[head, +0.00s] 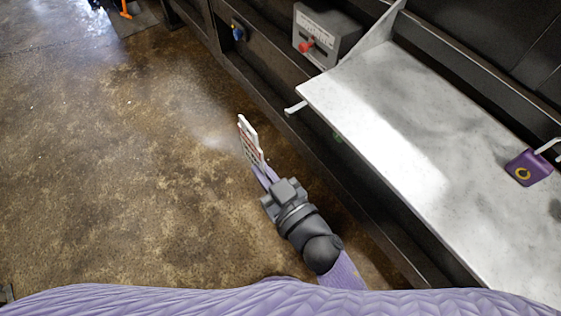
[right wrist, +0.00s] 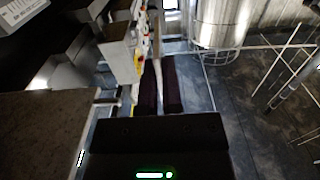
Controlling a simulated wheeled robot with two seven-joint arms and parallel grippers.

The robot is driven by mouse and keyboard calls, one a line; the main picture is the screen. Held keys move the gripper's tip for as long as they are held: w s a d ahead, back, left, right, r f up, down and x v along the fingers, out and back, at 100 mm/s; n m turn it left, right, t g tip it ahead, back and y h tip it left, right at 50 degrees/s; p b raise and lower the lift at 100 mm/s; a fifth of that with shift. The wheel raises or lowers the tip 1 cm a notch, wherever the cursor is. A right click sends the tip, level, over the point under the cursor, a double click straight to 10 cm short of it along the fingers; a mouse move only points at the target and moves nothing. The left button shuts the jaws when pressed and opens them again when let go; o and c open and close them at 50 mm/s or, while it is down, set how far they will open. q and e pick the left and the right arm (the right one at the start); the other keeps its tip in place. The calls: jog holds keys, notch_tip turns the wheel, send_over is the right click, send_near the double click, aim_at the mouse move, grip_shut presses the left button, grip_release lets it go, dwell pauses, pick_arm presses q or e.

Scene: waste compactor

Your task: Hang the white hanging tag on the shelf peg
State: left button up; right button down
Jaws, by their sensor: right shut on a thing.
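The white hanging tag (head: 251,143) is a thin plate with coloured print, seen at a steep angle in the head view. My right gripper (head: 264,173) is shut on its lower end and holds it up over the open floor. In the right wrist view the tag (right wrist: 158,75) shows nearly edge-on between the dark fingers. The shelf peg (head: 295,108) is a short white rod at the near left corner of the pale shelf (head: 390,120). The tag is left of the peg and apart from it. My left gripper is not in view.
A grey box with a red knob (head: 307,45) is mounted beyond the shelf. A blue fitting (head: 238,31) sits on the dark frame. A purple block (head: 528,168) is at the shelf's right side. The brown floor (head: 110,160) to the left is clear.

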jog(key=shift+d, duration=0.1)
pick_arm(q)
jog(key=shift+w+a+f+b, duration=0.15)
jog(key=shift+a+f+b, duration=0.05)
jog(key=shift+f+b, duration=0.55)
pick_arm(e)
jog(key=w+d+f, duration=0.1)
jog(key=w+d, duration=0.4)
jog(key=d, duration=0.2)
jog(key=shift+w+f, duration=0.3)
